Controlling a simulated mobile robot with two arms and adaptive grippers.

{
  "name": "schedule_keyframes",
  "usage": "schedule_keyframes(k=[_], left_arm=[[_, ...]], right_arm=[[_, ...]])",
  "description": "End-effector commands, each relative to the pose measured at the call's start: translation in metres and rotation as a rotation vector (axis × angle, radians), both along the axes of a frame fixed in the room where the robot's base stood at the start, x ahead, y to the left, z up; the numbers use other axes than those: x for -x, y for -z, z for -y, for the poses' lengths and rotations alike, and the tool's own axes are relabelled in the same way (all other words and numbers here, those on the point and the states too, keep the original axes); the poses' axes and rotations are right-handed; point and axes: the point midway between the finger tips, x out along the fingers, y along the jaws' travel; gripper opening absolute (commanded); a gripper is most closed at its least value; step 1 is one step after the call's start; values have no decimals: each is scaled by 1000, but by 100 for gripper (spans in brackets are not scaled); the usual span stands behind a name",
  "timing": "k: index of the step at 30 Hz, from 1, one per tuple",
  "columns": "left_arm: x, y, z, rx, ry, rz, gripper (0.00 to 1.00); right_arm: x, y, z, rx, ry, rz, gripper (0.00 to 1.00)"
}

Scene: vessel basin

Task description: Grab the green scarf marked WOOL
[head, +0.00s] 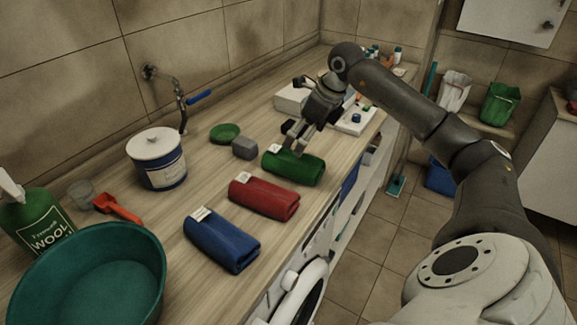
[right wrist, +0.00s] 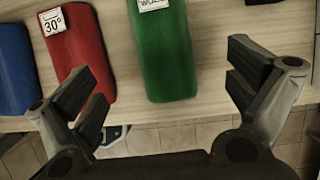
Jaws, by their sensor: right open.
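The green rolled scarf (head: 295,168) lies on the wooden counter, the farthest of a row of three rolls. In the right wrist view the green scarf (right wrist: 164,60) lies upright in the picture between my finger lines, with a white tag (right wrist: 153,4) reading WOOL, partly cut off by the top edge. My right gripper (head: 293,138) is at the scarf's back end in the head view, and its fingers also show in the wrist view (right wrist: 165,82). It is open and empty, with both fingers apart from the scarf there. My left gripper is not in view.
A red roll (head: 264,198) tagged 30° and a blue roll (head: 221,240) lie nearer along the counter. A grey block (head: 245,148) and green sponge (head: 225,132) sit behind. A white-lidded tin (head: 158,160), green basin (head: 88,275) and WOOL bottle (head: 40,215) stand left.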

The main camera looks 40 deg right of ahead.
Motion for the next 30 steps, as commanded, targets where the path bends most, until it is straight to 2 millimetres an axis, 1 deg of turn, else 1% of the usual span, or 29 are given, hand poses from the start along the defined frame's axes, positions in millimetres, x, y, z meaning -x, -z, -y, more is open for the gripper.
schedule_keyframes(k=[7,11,14,18,21,25,30], left_arm=[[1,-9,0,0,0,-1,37],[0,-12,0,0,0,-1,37],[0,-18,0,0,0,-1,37],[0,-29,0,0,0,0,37],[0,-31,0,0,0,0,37],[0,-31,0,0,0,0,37],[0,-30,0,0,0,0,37]], right_arm=[[-13,33,-5,-3,-2,-4,100],[-18,46,-6,-1,0,-3,100],[-22,55,-7,-2,0,-3,100],[-29,76,-7,-4,0,-5,100],[-34,88,-9,-3,0,-1,100],[-36,95,-9,-1,0,0,100],[-36,95,-9,0,0,0,100]])
